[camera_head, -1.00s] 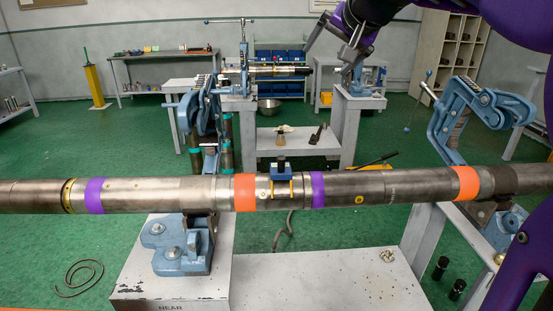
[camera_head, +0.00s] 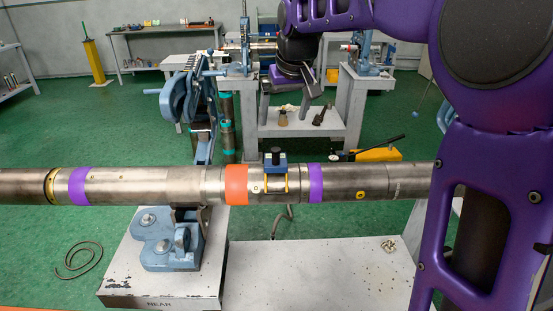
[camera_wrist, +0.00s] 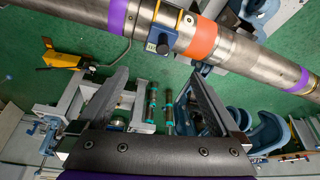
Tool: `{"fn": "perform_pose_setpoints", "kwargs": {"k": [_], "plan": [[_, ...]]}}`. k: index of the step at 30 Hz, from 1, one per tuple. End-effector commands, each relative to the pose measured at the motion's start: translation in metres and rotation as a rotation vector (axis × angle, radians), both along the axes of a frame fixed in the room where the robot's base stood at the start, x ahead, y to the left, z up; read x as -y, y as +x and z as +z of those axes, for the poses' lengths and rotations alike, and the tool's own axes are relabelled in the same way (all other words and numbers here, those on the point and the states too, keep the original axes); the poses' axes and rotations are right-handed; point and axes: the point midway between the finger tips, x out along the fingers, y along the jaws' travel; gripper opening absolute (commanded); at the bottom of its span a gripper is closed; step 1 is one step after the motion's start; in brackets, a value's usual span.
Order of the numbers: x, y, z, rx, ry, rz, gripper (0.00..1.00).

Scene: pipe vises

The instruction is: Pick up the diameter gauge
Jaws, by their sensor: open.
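The diameter gauge (camera_head: 275,174) is a small blue block with a black knob on top and yellow legs. It sits on top of the long metal pipe (camera_head: 150,184), between an orange band and a purple band. In the wrist view the gauge (camera_wrist: 160,42) is at the upper middle, on the pipe. My gripper (camera_head: 288,105) is open and empty. In the head view it shows above the gauge in the picture, apart from it. In the wrist view the fingers (camera_wrist: 157,78) are spread below the gauge, with a gap to it.
A blue vise (camera_head: 172,245) on a light grey bench (camera_head: 300,280) supports the pipe. Another blue vise (camera_head: 190,100) stands behind it at left. A yellow tool (camera_head: 380,154) with a black handle lies beyond the pipe. My arm covers the head view's right side.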

Motion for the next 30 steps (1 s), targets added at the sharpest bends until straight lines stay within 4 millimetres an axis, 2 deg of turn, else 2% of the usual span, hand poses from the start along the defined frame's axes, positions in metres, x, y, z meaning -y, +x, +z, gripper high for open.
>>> {"fn": "perform_pose_setpoints", "kwargs": {"k": [15,19,26,30], "plan": [[-0.011,0.035,-0.094,-0.005,0.0,0.004,1.0],[-0.012,0.042,-0.108,-0.003,0.0,0.003,1.0],[-0.013,0.046,-0.118,-0.002,0.001,0.003,1.0],[-0.013,0.052,-0.136,-0.003,0.0,0.003,1.0]]}}
